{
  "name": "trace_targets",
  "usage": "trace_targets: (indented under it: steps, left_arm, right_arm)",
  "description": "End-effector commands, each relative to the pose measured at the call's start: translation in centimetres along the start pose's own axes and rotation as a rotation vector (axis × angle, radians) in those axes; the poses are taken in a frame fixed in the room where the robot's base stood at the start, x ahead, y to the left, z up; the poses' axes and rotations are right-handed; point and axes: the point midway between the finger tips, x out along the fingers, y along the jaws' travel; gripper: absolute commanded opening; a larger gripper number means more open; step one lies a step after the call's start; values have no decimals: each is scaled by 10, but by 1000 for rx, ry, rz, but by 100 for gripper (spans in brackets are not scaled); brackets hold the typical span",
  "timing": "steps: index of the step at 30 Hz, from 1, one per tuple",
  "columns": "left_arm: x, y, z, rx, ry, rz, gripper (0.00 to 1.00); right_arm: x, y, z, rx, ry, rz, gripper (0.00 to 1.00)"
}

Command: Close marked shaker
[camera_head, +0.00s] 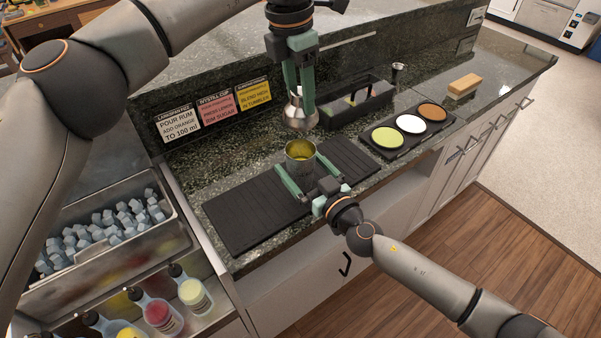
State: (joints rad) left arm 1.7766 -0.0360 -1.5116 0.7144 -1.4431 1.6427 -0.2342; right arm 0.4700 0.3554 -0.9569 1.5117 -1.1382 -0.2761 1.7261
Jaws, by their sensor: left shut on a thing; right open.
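A metal shaker tin (300,155) with yellowish contents stands upright and uncovered on the black ribbed mat (238,217). My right gripper (296,176) is open, low over the mat, with its green fingers reaching toward the tin's two sides; contact is unclear. My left gripper (300,90) points down and is shut on a silver shaker lid (298,114). The lid is held above and apart from the tin, slightly behind it in the picture. No clear mark shows on the tin from here.
Three cards (216,112) lean at the back left. A dark caddy (356,104), a tray with three coloured discs (411,124), a jigger (397,73) and a wooden block (464,86) stand right. An ice bin (110,225) and bottles (158,312) are at lower left.

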Motion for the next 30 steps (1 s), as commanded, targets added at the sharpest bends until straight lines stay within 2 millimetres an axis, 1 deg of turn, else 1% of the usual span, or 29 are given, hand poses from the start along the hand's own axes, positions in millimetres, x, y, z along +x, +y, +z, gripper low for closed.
trace_targets:
  steps: [3, 11, 30]
  left_arm:
    - [0, 0, 0, 0, 0, 0, 0]
    - [0, 0, 0, 0, 0, 0, 0]
    - [0, 0, 0, 0, 0, 0, 0]
  right_arm:
    - [4, 0, 0, 0, 0, -1, 100]
    - [4, 0, 0, 0, 0, 0, 100]
    - [4, 0, 0, 0, 0, 0, 28]
